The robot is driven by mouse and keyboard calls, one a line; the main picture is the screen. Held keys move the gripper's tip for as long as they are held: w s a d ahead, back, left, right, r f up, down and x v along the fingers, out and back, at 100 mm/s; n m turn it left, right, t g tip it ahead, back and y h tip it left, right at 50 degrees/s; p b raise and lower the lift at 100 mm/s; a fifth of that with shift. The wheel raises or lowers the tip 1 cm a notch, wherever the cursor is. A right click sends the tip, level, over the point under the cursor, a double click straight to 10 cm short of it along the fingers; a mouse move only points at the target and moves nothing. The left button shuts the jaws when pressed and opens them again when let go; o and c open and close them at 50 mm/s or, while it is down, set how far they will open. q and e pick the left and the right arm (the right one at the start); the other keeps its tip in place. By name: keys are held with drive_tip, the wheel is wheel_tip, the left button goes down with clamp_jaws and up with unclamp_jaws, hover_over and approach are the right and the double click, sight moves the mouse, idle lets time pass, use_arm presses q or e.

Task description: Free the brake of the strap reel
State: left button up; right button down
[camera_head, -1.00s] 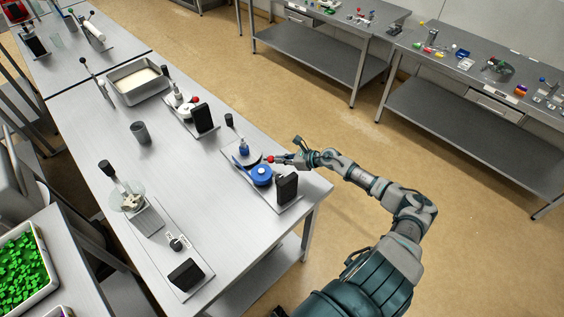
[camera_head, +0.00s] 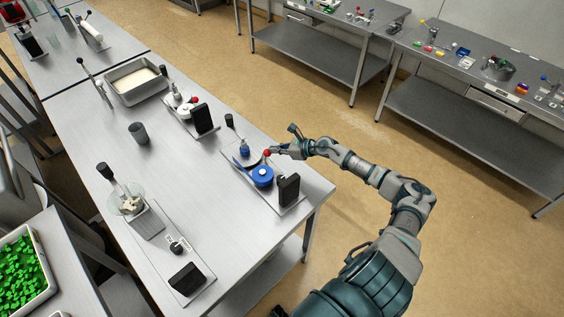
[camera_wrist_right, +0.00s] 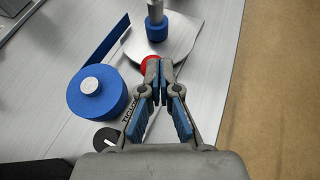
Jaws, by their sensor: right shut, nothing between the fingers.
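The strap reel (camera_head: 262,177) is a blue disc with a pale hub on a plate near the table's right end; it also shows in the wrist view (camera_wrist_right: 98,92). A blue strap runs beside it toward a plate with a blue-collared post (camera_wrist_right: 156,24). A red ball knob (camera_head: 267,153) stands by the reel. My right gripper (camera_head: 274,151) is shut with nothing between its fingers. In the wrist view its fingertips (camera_wrist_right: 163,66) are right against or just in front of the red knob (camera_wrist_right: 149,65), partly hiding it. My left gripper is not in view.
A black block (camera_head: 288,190) stands at the near end of the reel's plate. A similar station with a white reel (camera_head: 186,109) and black block is farther left. A grey cup (camera_head: 139,133) and a metal tray (camera_head: 137,82) stand on the table. The table's right edge is close.

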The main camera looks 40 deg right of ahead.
drive_tip(key=shift+w+r+p, duration=0.2)
drive_tip(key=shift+r+p, duration=0.05)
drive_tip(key=shift+r, duration=0.25)
drive_tip(key=shift+w+r+p, duration=0.2)
drive_tip(key=shift+r+p, duration=0.05)
drive_tip(key=shift+r, duration=0.2)
